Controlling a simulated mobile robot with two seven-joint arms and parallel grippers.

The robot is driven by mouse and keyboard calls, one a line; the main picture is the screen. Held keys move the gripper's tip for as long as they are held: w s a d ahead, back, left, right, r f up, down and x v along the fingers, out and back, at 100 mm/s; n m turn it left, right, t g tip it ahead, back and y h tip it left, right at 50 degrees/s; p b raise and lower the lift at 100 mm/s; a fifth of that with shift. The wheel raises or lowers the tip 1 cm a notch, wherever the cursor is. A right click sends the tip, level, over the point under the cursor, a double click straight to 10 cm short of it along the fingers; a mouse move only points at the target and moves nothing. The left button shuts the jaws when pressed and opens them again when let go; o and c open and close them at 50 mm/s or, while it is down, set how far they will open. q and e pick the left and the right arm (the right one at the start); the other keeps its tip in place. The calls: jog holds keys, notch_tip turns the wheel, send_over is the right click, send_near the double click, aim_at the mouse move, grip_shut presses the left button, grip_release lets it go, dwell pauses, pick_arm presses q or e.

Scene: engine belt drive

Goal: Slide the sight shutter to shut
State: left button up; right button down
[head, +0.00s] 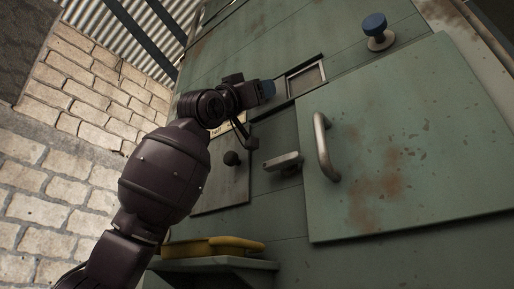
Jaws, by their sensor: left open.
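A small rectangular window (306,78) in a dark frame is set in the green cabinet front, above the big door. A dark slot or rail runs from it down to the left. I take this for the sight shutter's place; the shutter's own position is partly hidden by my gripper. My left gripper (259,112) is open, just left of the window and in front of the rail. A bluish part shows at its upper side; I cannot tell whether it touches the shutter. My right gripper is not in view.
A large green door (405,140) with a curved handle (325,147) fills the right. A blue button (376,28) is at upper right. A yellow object (212,247) lies on a ledge (215,264).

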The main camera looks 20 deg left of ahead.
pick_arm(q)
jog(key=shift+s, duration=0.1)
grip_shut()
jog(key=s+d, duration=0.1)
jog(key=d, duration=0.2)
jog(key=s+d+b, duration=0.1)
jog(key=d, duration=0.2)
jog(key=s+d+b, duration=0.1)
jog(key=d, duration=0.2)
jog(key=shift+s+d, duration=0.1)
jog(key=shift+c, duration=2.3)
grip_release()
jog(key=o, duration=0.5)
jog(key=shift+d, duration=0.2)
jog(key=shift+c, duration=0.2)
jog(key=shift+a, duration=0.1)
